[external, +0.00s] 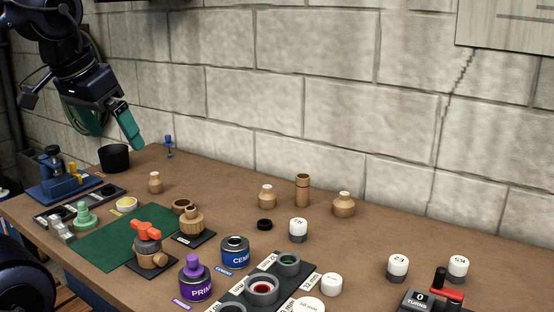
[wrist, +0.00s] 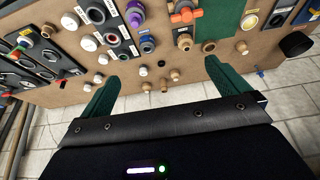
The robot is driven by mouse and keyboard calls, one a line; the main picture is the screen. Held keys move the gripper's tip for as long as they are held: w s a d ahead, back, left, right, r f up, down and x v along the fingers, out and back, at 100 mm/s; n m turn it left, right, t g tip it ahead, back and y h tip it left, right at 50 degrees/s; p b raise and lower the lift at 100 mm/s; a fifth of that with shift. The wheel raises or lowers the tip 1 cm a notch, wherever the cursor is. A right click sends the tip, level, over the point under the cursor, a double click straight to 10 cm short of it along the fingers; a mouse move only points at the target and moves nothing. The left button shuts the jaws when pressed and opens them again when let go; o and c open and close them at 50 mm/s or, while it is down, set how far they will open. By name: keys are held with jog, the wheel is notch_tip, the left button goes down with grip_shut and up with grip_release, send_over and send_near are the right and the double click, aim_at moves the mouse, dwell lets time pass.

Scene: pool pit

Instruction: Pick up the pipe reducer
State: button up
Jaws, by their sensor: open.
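Several tan fittings with a wide body and narrower pale neck stand on the brown workbench (external: 330,250). One is near the black cup (external: 155,184); others are a fitting at the middle (external: 267,198) and a fitting to its right (external: 344,206). I cannot tell for certain which is the pipe reducer. My gripper (external: 128,128) is above the far left part of the bench, apart from everything. In the wrist view my gripper (wrist: 162,73) has its two green fingers wide apart and empty, with small tan fittings (wrist: 146,87) seen beyond, between them.
A taller tan cylinder (external: 302,190) stands between two fittings. The black cup (external: 114,158) and a blue vise (external: 55,175) are at left. White capped bottles (external: 298,230), a purple can (external: 195,280) and a blue can (external: 235,250) stand nearer. The block wall (external: 320,100) bounds the back.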

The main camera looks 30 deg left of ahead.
jog(key=c, duration=0.8)
jog(key=shift+o, duration=0.2)
jog(key=w+a+r+n+g, duration=0.15)
jog(key=w+a, duration=0.35)
jog(key=w, duration=0.6)
jog(key=n+g, duration=0.3)
jog(key=n, duration=0.5)
send_over(154, 173)
jog(key=f, duration=2.3)
jog(key=shift+w+d+f, duration=0.15)
jog(key=shift+d, duration=0.2)
jog(key=shift+a+f, duration=0.2)
jog(key=shift+f, duration=0.3)
jog(key=shift+s+f, duration=0.2)
jog(key=shift+f, duration=4.85)
